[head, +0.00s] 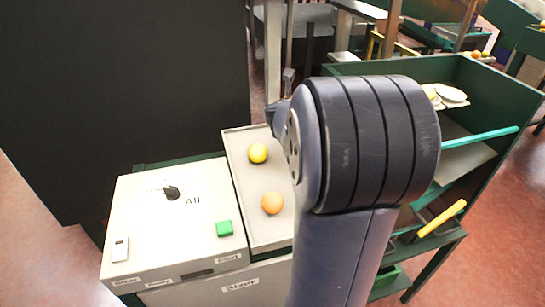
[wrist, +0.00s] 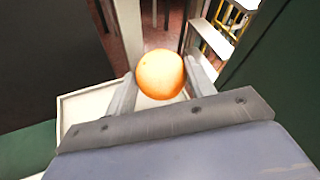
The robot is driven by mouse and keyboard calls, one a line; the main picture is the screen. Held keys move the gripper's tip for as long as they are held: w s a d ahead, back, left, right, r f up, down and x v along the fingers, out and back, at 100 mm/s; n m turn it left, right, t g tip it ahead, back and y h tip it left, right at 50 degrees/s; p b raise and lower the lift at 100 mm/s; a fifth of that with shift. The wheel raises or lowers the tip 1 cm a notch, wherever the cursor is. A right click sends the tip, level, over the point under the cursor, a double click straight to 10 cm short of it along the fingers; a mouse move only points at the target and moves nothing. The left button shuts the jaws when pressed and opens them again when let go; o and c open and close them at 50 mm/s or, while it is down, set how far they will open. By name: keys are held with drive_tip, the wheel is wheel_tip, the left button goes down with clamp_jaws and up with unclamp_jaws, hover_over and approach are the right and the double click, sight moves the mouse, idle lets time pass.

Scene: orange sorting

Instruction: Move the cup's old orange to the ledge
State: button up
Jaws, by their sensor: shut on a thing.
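My gripper (wrist: 160,82) shows in the wrist view with its two fingers on either side of an orange (wrist: 161,72), shut on it. The orange is held up in the air, with a pale tray edge (wrist: 72,104) below and to the left. I cannot make out the cup in either view, and I cannot tell which surface is the ledge.
A green shelf unit (head: 470,190) stands right, a dark panel (head: 120,90) left.

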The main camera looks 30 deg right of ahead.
drive_tip(key=shift+w+f, duration=0.1)
drive_tip(key=shift+w, duration=0.2)
wheel_tip(320, 180, down, 10)
drive_tip(key=b, duration=0.8)
drive_tip(key=shift+d, duration=0.1)
drive_tip(key=o, duration=1)
